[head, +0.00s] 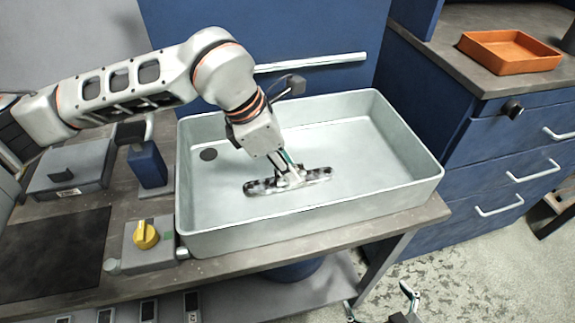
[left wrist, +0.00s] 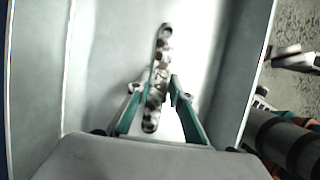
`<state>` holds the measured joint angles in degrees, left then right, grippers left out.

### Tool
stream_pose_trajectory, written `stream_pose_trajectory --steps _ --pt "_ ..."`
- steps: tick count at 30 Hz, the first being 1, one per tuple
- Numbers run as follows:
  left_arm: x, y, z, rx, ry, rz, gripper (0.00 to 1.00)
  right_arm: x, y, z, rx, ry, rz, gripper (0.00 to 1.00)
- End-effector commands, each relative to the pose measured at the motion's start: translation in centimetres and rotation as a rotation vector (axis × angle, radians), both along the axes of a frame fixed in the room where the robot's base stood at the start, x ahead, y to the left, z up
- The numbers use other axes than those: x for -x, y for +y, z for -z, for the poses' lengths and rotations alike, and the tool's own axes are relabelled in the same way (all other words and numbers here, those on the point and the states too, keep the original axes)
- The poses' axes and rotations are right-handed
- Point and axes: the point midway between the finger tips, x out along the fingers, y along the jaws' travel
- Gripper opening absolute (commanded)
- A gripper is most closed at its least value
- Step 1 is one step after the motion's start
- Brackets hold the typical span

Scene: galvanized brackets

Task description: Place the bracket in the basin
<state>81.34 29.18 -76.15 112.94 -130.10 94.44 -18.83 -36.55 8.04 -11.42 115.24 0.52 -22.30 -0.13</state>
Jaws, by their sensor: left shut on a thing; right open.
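The bracket (head: 318,174) is a mottled grey galvanized strip with holes. It is inside the outline of the basin (head: 405,183), a large pale grey rectangular tub on the bench. My left gripper (head: 290,177) reaches down into the basin and is shut on the bracket near its middle. In the left wrist view the bracket (left wrist: 163,48) runs lengthwise between the fingers (left wrist: 155,95). I cannot tell whether the bracket touches the basin floor. My right gripper (head: 408,305) is at the bottom edge of the head view, open, empty and away from the basin.
A yellow knob (head: 146,234) on a grey box stands left of the basin. A blue block (head: 147,164), a grey case (head: 70,168) and a dark mat (head: 53,252) are further left. An orange tray (head: 510,52) sits on the blue drawer cabinet at right. The basin floor around the bracket is clear.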

Motion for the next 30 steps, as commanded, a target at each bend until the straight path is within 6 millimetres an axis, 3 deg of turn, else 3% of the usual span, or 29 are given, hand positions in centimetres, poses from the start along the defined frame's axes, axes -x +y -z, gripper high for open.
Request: stream_pose_trajectory --steps 2,3,4,17,30 --pt "0.0 0.0 0.3 0.0 0.0 0.0 0.0 0.2 0.0 0.2 0.0 0.003 0.0 1.0" --pt "0.0 0.0 0.2 -0.001 0.0 0.0 0.31 0.2 0.0 0.1 0.0 0.003 0.0 1.0" --pt "0.0 0.0 0.2 -0.001 0.0 0.0 0.37 0.2 0.0 0.1 0.0 0.003 0.0 1.0" --pt "0.0 0.1 -0.4 0.0 -0.002 -0.001 0.37 -0.7 0.1 -0.5 -0.002 -0.013 -0.001 1.0" --pt "0.8 3.0 -7.9 0.0 -0.005 -0.002 0.37 -0.8 0.2 -1.0 -0.008 -0.017 0.0 1.0"
